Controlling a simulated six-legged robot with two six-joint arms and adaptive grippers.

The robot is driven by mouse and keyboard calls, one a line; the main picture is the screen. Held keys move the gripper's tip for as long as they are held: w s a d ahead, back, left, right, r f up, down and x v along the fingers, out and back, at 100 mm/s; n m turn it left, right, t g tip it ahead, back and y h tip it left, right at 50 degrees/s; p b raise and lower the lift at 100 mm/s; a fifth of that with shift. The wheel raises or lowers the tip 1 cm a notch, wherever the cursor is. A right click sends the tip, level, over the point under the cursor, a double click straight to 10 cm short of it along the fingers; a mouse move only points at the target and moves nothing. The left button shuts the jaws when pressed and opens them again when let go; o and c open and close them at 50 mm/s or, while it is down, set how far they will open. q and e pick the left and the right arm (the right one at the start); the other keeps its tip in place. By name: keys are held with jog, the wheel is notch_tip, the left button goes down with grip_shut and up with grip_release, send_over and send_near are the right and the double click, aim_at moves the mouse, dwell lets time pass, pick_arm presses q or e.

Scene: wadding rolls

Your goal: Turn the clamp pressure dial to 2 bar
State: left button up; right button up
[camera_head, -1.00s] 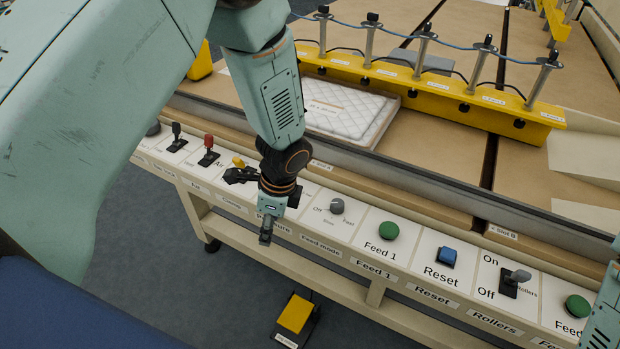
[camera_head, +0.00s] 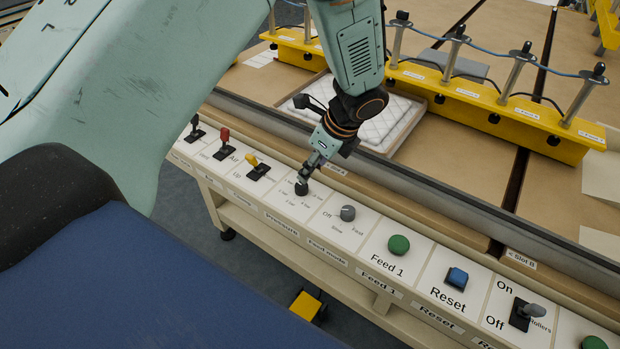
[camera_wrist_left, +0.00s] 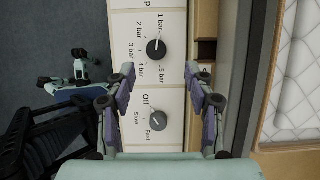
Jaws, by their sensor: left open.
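The clamp pressure dial (camera_wrist_left: 156,48) is a round black knob on a white panel with bar marks around it. Its white pointer line appears to point toward the 1 bar mark; the 2 bar mark (camera_wrist_left: 140,27) lies to the left of that. In the head view the dial (camera_head: 301,188) sits on the Pressure panel, partly covered by my left gripper (camera_head: 308,174). In the left wrist view my left gripper (camera_wrist_left: 160,78) is open, its two fingers apart, with the dial showing between and beyond the tips. Contact cannot be told. My right gripper is out of view.
The feed mode dial (camera_head: 348,213) is beside the pressure panel. A yellow switch (camera_head: 255,164) and a red switch (camera_head: 223,138) stand left of it. A green button (camera_head: 399,244) and blue reset button (camera_head: 456,277) are to the right. A quilted white pad (camera_head: 385,125) lies behind.

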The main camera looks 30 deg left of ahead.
aim_at(302, 185)
pick_arm(q)
jog(key=x, duration=0.2)
jog(key=b+x, duration=0.1)
jog(key=x, duration=0.4)
jog(key=shift+s+d, duration=0.1)
jog(key=shift+s, duration=0.15)
jog(key=shift+a+f, duration=0.25)
jog(key=shift+s+r, duration=0.1)
jog(key=shift+s, duration=0.05)
jog(key=shift+d, duration=0.15)
jog(key=shift+c, duration=1.1)
grip_shut()
